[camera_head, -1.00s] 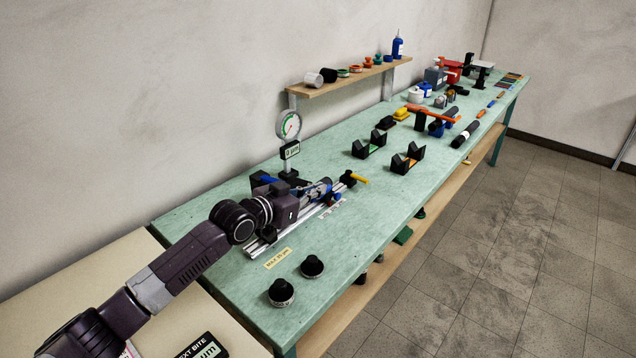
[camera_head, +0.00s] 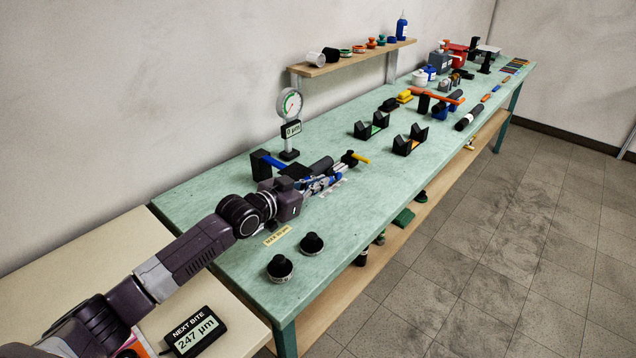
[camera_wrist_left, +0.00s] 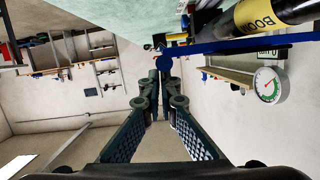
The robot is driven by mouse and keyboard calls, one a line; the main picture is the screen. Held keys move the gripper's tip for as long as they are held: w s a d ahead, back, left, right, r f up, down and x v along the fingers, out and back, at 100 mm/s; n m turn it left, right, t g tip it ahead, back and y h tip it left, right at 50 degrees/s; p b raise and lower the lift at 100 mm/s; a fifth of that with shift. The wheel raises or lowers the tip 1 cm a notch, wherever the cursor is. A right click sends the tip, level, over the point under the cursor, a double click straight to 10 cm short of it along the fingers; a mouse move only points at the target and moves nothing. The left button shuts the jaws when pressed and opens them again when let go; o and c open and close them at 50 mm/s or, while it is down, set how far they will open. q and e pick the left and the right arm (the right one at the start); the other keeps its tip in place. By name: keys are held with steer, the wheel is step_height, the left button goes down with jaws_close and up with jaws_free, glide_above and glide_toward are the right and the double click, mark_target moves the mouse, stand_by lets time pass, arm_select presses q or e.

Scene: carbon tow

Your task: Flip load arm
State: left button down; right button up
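A blue bar, apparently the load arm (camera_head: 273,162), shows beside a black block on the bench fixture. In the left wrist view a long blue bar (camera_wrist_left: 240,44) crosses the upper right, its rounded end right at my fingertips. My left gripper (camera_head: 322,183) is low over the fixture rail and partly hides it. In the wrist view its fingertips (camera_wrist_left: 163,82) are close together; I cannot tell whether they grip or only touch the bar. A black cylinder with a yellow label (camera_wrist_left: 265,15) lies beyond the bar. My right gripper is out of view.
A dial gauge (camera_head: 290,103) stands behind the fixture. Two black-knobbed weights (camera_head: 280,268) sit at the front edge. Black V-blocks (camera_head: 410,141) stand farther right. A NEXT BITE display (camera_head: 195,330) reads 247 µm. A wall shelf (camera_head: 352,64) holds small items.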

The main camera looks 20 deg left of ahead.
arm_select(q)
steer(key=s+a+r+p, duration=0.1)
steer(key=s+a+r, duration=0.1)
steer(key=s+r, duration=0.4)
steer(key=shift+s+r+p, duration=0.15)
steer(key=shift+s+p, duration=0.25)
steer(key=shift+s, duration=1.4)
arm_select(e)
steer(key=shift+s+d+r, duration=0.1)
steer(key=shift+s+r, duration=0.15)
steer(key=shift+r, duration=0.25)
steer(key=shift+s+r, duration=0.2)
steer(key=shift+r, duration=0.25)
